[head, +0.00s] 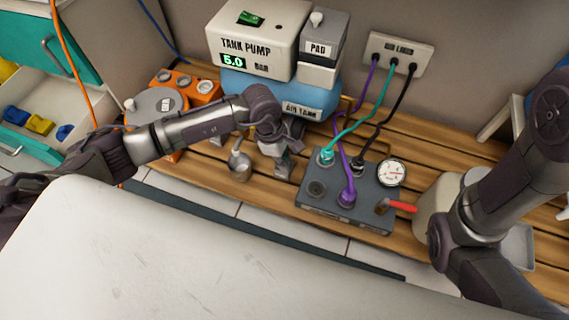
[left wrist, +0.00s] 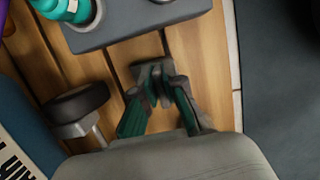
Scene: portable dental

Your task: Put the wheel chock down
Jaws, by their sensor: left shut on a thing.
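My left gripper (head: 284,164) reaches down over the wooden slats in front of the air tank. In the left wrist view the same gripper (left wrist: 160,78) has its teal-padded fingers closed together at the tips on a small dark grey piece, the wheel chock (left wrist: 140,68). The chock is mostly hidden by the fingers. It is low over the slats; whether it touches them I cannot tell. A dark wheel (left wrist: 78,102) on a metal bracket stands left of the fingers, apart from them. My right arm shows at the right, but its gripper is not visible.
The grey valve box (head: 345,190) with hoses and a gauge (head: 391,173) is close right of my left gripper. The blue air tank (head: 250,90) carries the tank pump (head: 250,35). A small metal cup-like piece (head: 240,168) is left of the gripper. A pale surface (head: 190,260) fills the foreground.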

